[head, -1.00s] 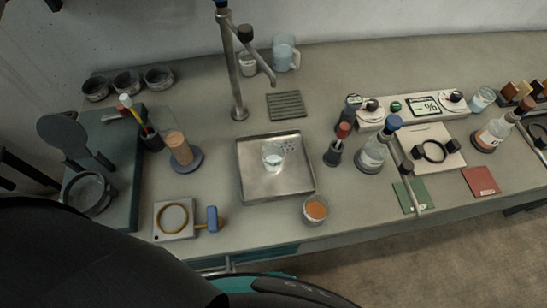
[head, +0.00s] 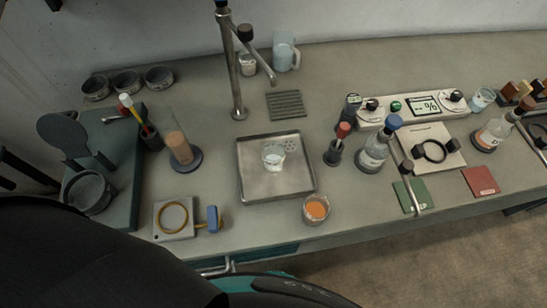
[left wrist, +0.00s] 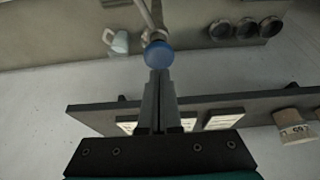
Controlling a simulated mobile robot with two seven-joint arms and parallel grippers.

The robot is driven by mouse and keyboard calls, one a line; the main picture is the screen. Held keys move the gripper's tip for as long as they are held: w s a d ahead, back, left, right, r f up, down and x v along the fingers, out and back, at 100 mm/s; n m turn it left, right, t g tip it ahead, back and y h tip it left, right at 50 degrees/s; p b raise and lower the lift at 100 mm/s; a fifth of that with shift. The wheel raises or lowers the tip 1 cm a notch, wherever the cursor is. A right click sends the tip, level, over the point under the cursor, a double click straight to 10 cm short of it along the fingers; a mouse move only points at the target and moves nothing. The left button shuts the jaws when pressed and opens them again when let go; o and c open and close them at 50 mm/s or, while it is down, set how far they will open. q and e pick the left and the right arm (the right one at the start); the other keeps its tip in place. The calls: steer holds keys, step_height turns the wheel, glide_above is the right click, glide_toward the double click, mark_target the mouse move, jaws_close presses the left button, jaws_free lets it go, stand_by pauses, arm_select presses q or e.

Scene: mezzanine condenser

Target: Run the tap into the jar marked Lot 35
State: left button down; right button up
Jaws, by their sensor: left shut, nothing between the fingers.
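A metal tap (head: 237,75) stands at the back of the counter in the head view. My right gripper is not in view.
A small jar of orange liquid (head: 316,209) stands at the sink's front right. A jug (head: 286,54) and a ribbed drain plate (head: 286,105) are behind the sink. Bottles and a meter (head: 424,105) fill the right. A dark shelf (left wrist: 220,105) shows in the left wrist view.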

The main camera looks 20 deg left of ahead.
arm_select(q)
steer(key=shift+f, duration=0.25)
steer(key=shift+f+b, duration=0.8)
steer(key=shift+f, duration=0.3)
stand_by(1.4)
step_height(320, 180, up, 5)
steer(key=p, duration=0.4)
steer(key=shift+f, duration=0.1)
steer(key=shift+s+f, duration=0.1)
stand_by(0.8)
